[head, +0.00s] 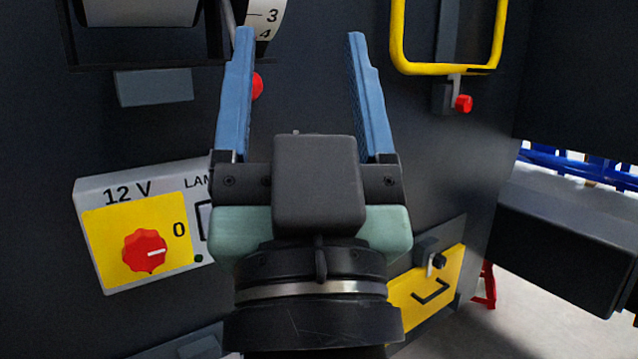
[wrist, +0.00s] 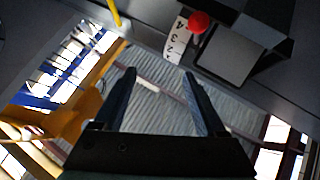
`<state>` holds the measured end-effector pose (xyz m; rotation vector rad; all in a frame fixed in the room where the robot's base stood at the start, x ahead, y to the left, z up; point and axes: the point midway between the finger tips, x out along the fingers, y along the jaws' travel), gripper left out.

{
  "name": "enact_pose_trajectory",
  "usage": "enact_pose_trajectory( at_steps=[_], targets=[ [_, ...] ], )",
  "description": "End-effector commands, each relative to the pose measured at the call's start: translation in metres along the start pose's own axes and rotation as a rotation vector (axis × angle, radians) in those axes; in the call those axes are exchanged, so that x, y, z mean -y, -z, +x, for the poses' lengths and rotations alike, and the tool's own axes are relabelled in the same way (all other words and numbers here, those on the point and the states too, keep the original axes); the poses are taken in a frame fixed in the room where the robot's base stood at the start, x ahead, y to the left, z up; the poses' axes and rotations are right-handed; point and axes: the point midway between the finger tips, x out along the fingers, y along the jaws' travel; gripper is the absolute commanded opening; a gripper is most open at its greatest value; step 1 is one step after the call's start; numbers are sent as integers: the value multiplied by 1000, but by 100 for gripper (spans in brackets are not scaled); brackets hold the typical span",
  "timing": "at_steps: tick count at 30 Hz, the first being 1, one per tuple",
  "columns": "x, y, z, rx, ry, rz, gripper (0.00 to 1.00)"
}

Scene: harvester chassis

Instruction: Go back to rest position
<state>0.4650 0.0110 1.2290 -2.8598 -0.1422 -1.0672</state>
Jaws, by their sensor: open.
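My gripper (head: 301,38) is in the middle of the head view with its two blue fingers spread wide apart. Nothing is between the fingers. It is in front of the dark chassis panel (head: 430,150) and hides part of it. In the wrist view my gripper (wrist: 160,75) also shows open and empty, with a corrugated surface and bright structures behind the fingers. I cannot tell from the frames whether the fingertips touch the panel.
A 12 V switch box (head: 88,190) with a red knob (head: 145,250) is at left. A numbered dial (head: 266,16) is above, partly cut off. A yellow handle (head: 445,69) and a red knob (head: 463,103) are at upper right. A yellow latch plate (head: 408,292) is at lower right.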

Motion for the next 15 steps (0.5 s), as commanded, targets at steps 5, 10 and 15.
enact_pose_trajectory(
  at_steps=[5,10,15],
  targets=[
    [-4,72,26,-104,-54,-124,74],
    [-2,106,56,-101,-53,-120,74],
    [1,145,91,-99,-52,-118,74]
  ],
)
